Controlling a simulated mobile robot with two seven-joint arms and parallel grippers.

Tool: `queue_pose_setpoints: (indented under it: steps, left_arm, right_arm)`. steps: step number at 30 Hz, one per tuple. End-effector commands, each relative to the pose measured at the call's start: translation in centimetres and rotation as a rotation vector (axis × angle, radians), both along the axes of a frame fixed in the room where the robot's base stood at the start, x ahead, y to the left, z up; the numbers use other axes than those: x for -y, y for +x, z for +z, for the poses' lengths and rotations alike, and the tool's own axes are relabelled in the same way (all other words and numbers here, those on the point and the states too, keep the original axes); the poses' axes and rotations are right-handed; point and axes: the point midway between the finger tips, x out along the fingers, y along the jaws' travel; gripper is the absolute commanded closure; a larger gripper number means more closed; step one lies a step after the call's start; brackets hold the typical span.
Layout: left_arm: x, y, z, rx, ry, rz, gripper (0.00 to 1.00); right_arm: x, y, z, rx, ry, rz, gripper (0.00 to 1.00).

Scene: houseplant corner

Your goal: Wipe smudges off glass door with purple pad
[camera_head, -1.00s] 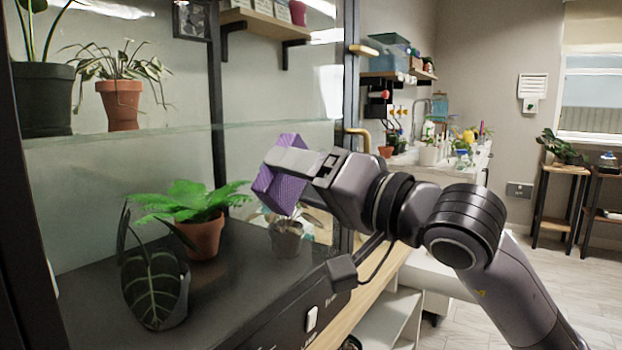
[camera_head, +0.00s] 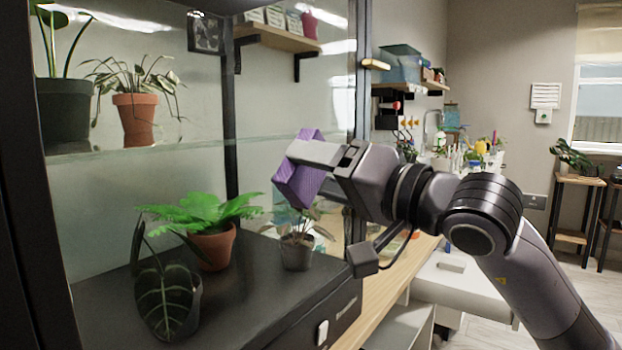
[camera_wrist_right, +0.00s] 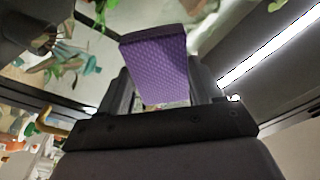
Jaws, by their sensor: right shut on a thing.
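The purple pad (camera_head: 300,180) is held in my right gripper (camera_head: 318,158), which is shut on it. In the right wrist view the pad (camera_wrist_right: 158,62) stands out between the two fingers, its textured face showing. In the head view the pad is in front of the glass door (camera_head: 110,215) of the plant cabinet, towards its right side. I cannot tell whether the pad touches the glass. No smudges can be made out clearly on the glass. My left gripper is not in view.
Behind the glass stand a fern in a terracotta pot (camera_head: 213,245), a dark-leaved plant (camera_head: 165,300) and a small grey-potted plant (camera_head: 297,250). A brass handle (camera_head: 376,64) sticks out at the cabinet's right. A wooden ledge (camera_head: 400,285) runs below my arm.

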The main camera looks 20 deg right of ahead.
Motion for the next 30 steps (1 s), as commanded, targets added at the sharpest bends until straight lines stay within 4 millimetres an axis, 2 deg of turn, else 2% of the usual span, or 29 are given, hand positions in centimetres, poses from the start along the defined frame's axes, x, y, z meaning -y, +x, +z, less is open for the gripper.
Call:
queue_pose_setpoints:
  steps: [3, 11, 21, 30]
  left_arm:
    - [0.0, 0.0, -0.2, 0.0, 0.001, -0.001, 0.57]
    - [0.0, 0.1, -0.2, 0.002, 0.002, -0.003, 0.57]
    - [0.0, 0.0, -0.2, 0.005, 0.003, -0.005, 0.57]
    - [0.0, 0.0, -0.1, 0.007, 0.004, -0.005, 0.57]
  right_arm:
    - [0.9, 0.8, -0.2, -0.004, -0.003, -0.006, 0.59]
    - [1.7, 1.3, -0.2, -0.006, -0.002, -0.006, 0.6]
    - [4.0, 2.9, -0.2, -0.005, -0.003, -0.004, 0.6]
    - [4.9, 3.6, -0.1, -0.003, -0.003, -0.003, 0.6]
